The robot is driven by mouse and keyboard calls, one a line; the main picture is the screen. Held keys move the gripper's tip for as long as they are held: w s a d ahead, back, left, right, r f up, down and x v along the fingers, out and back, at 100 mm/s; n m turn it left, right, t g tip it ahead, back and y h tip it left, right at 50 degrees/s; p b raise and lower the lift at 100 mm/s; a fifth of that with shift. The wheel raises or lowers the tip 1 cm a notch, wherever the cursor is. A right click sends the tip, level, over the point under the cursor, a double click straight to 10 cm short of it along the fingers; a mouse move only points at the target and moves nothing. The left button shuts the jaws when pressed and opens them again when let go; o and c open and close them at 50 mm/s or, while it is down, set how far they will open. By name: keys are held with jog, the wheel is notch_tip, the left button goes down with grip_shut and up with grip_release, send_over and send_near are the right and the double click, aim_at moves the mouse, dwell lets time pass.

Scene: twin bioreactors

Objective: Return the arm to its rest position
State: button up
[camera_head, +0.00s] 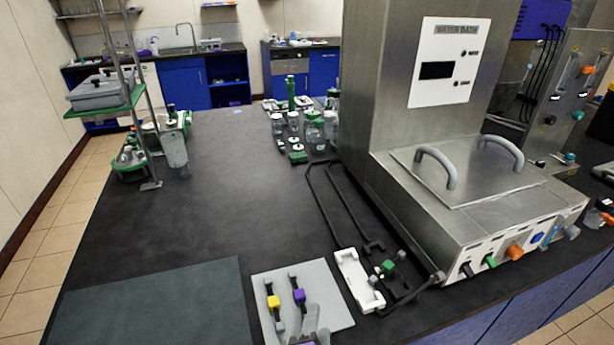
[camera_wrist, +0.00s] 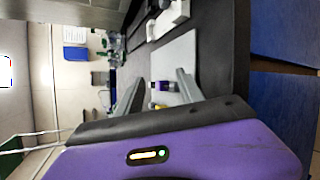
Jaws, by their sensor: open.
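My gripper (camera_wrist: 157,92) shows in the wrist view with its two grey fingers spread apart and nothing between them. Its purple and black body fills the bottom of that view. In the head view only the tip of my gripper (camera_head: 309,325) shows at the bottom edge, over the near part of a light grey plate (camera_head: 325,285). The rest of my arm is out of the head view. A yellow-marked connector (camera_head: 273,302) and a purple-marked connector (camera_head: 299,296) lie on the plate. In the wrist view the plate (camera_wrist: 176,62) shows beyond the fingers.
A large steel water bath (camera_head: 470,190) stands at the right. A white holder (camera_head: 358,280) and dark tubing lie between it and the plate. Bottles (camera_head: 312,130) and a rod stand (camera_head: 150,185) are farther back. The middle of the dark bench (camera_head: 200,215) is clear.

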jog(key=s+m+y, duration=0.1)
jog(key=s, duration=0.1)
jog(key=s+f+m+y, duration=0.1)
jog(key=s+m+y, duration=0.1)
jog(key=shift+s+d+f+m, duration=0.15)
jog(key=shift+m, duration=0.15)
jog(key=s+d+r+m, duration=0.2)
jog(key=s+d+m, duration=0.3)
jog(key=s, duration=0.4)
jog(key=s+d+r+m+t, duration=0.1)
jog(key=s+d+r+m, duration=0.2)
jog(key=s+d+m, duration=0.3)
jog(key=s+d+r+m+h, duration=0.1)
jog(key=s+d+r+m, duration=0.2)
jog(key=s, duration=0.9)
jog(key=d+m, duration=0.3)
jog(key=shift+d+m+t, duration=0.25)
jog(key=shift+m+t, duration=0.05)
